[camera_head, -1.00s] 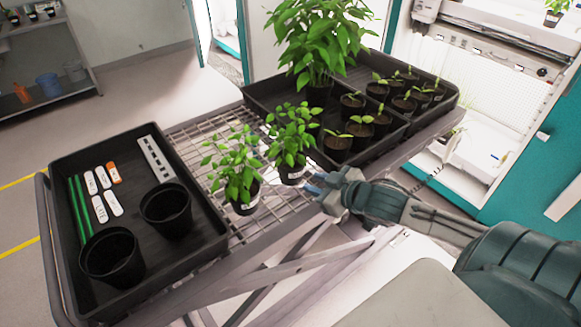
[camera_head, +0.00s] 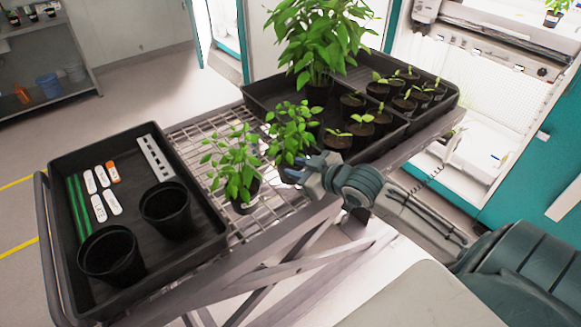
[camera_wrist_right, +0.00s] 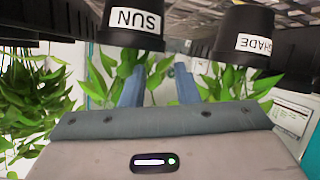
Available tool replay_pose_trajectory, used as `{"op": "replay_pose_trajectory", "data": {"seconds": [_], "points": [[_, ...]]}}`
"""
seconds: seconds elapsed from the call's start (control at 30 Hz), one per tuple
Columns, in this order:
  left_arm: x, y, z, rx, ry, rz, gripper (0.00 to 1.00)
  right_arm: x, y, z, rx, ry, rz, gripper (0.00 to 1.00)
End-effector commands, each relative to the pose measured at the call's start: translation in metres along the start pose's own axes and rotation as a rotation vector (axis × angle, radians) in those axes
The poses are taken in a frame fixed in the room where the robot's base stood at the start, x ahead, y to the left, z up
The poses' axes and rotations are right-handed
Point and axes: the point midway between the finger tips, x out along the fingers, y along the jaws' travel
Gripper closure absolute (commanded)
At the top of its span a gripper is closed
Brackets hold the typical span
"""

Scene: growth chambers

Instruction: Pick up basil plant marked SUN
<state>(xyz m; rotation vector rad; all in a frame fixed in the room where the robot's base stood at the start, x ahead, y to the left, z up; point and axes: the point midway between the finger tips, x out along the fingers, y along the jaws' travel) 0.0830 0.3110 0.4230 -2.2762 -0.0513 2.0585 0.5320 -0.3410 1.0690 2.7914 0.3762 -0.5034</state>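Two leafy basil plants in black pots stand on the wire rack of the cart. The SUN plant (camera_head: 292,132) is the one farther right in the head view, its pot mostly behind my gripper. In the wrist view, which is upside down, the SUN pot (camera_wrist_right: 128,32) shows its white label at upper left. The SHADE plant (camera_head: 233,165) stands to its left; its pot (camera_wrist_right: 238,45) is at upper right in the wrist view. My right gripper (camera_head: 302,172) is at the SUN pot. Its fingers (camera_wrist_right: 159,70) are apart, with no pot between them. My left gripper is out of view.
A black tray (camera_head: 140,283) with two empty pots, labels and green stakes is at left. A black seedling tray (camera_head: 395,143) with a large plant (camera_head: 318,45) lies behind at right. Bare wire rack (camera_head: 197,133) shows left of the plants.

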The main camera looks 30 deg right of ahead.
Motion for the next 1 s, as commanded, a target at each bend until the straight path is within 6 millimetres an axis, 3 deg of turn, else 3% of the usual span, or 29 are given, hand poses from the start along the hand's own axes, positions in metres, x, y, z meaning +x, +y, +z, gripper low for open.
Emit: {"op": "replay_pose_trajectory", "data": {"seconds": [0.5,0.87,1.0], "points": [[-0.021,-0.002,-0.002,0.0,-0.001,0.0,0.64,0.045,-0.003,0.003,0.004,0.001,0.001,0.72],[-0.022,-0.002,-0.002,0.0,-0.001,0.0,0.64,0.051,-0.004,0.005,0.0,0.0,0.0,0.72],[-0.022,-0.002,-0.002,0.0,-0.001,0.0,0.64,0.051,-0.004,0.005,0.0,0.0,0.0,0.99]]}}
